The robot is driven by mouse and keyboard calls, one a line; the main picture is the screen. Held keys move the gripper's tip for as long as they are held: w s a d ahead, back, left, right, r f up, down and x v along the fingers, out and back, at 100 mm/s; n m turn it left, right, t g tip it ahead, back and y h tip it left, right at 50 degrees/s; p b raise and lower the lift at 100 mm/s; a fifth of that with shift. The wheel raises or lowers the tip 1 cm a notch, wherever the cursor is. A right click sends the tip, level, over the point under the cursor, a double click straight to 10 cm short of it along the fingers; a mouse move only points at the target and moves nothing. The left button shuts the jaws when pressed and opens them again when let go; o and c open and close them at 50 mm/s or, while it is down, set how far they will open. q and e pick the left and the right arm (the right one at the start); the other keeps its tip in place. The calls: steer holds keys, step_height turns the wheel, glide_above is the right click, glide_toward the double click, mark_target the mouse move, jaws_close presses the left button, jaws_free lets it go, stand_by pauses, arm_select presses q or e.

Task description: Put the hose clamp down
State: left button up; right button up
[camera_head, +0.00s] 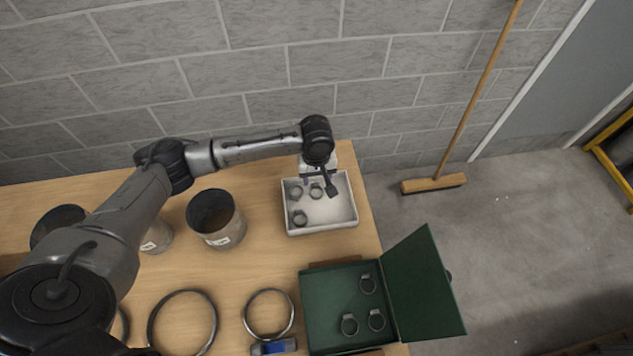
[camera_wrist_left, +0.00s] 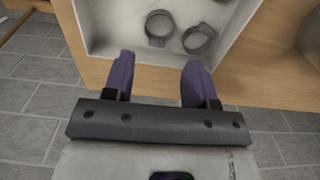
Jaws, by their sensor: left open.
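Several small dark hose clamps lie on the table's containers. In the head view, one clamp (camera_head: 296,192), another clamp (camera_head: 316,191) and a third clamp (camera_head: 300,218) lie in the white tray (camera_head: 335,217). My left gripper (camera_head: 320,181) is over the back of this tray. In the left wrist view its two purple fingers (camera_wrist_left: 159,74) are apart with nothing between them. Two clamps show beyond the fingertips in that view, one at left (camera_wrist_left: 160,28) and one at right (camera_wrist_left: 198,39). My right gripper is not in view.
An open green box (camera_head: 325,310) holds more clamps (camera_head: 368,284). Large metal rings (camera_head: 268,314), a blue item (camera_head: 273,348) and round duct pieces (camera_head: 215,220) stand or lie on the wooden table (camera_head: 250,255). A block wall (camera_head: 250,60) is close behind; a broom (camera_head: 433,184) leans there.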

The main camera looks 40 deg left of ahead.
arm_select(q)
steer(key=shift+r, duration=1.95)
steer(key=shift+d, duration=0.1)
